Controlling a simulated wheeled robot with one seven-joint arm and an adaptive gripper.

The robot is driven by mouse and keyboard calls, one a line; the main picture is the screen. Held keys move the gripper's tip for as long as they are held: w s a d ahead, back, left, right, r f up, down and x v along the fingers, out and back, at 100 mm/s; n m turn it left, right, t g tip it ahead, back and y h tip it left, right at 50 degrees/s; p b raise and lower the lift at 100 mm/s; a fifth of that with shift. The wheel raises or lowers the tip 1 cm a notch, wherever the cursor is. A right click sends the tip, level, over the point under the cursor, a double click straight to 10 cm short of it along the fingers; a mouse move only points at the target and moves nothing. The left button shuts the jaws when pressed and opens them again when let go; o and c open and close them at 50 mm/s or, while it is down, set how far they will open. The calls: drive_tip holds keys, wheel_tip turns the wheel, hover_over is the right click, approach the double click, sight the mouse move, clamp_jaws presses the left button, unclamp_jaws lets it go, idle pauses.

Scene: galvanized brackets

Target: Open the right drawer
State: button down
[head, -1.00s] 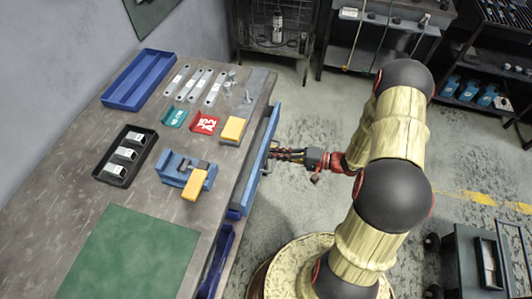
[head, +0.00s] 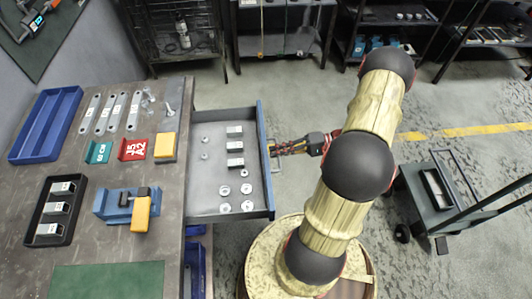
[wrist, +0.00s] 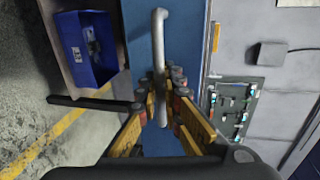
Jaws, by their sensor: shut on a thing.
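The drawer (head: 215,183) stands pulled far out from the right side of the workbench (head: 100,175), with its grey inside open to view. Its blue front (head: 264,150) faces right. Several small metal brackets and round washers lie inside. My gripper (head: 276,149) is at the outer side of that front. In the wrist view my gripper (wrist: 162,97) is shut on the pale bar handle (wrist: 160,45), with fingers on both sides of it, in front of the blue drawer front (wrist: 189,40).
On the bench are a blue tray (head: 28,153), a black tray (head: 46,238) with brackets, a blue vise (head: 113,203), red and teal labelled pieces, and a green mat (head: 108,281). A dark cart (head: 430,205) stands to the right.

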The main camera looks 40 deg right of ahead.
drive_tip(key=shift+s+d+f, duration=0.1)
drive_tip(key=shift+s+d, duration=0.2)
drive_tip(key=shift+d, duration=0.05)
drive_tip(key=c, duration=2)
unclamp_jaws()
drive_tip(key=shift+d, duration=0.1)
drive_tip(key=v, duration=1.2)
